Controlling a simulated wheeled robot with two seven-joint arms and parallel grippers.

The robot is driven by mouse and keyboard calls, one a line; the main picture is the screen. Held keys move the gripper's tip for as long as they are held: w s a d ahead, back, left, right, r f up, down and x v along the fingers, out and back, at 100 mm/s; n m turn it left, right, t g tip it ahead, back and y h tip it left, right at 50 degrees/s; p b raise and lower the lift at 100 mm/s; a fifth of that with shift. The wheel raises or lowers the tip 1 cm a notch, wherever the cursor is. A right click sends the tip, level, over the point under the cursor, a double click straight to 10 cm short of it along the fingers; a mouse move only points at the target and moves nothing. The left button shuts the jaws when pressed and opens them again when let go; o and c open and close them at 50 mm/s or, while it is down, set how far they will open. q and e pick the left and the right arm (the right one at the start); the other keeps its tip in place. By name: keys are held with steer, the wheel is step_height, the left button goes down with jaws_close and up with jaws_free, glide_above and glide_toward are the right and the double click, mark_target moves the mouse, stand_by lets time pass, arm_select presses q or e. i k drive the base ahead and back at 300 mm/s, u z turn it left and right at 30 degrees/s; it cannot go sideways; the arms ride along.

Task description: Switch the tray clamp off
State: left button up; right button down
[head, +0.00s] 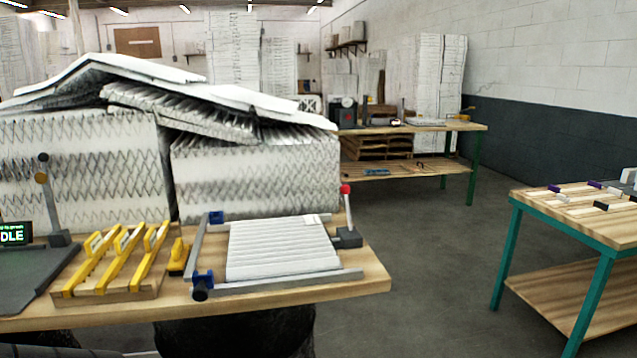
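A tray-like frame of grey rails (280,285) with blue corner pieces lies on the near wooden table, around a white pleated filter (282,250). At its right back corner an upright lever with a red knob (346,189) stands on a dark grey block. I cannot tell from labels which part is the tray clamp switch. A small display (13,235) at the left edge shows green text, cut off, reading "DLE". Neither of my grippers is in view.
Two large white filter boxes (255,180) with loose pleated sheets on top fill the table's back. A yellow rack (115,260) and a small yellow piece (178,257) lie left of the tray. Other wooden tables stand behind (450,126) and right (590,225), with open floor between.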

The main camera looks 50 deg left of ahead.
mark_target(345, 189)
steer(key=u, duration=0.95)
steer(key=i, duration=0.8)
steer(key=u, duration=0.95)
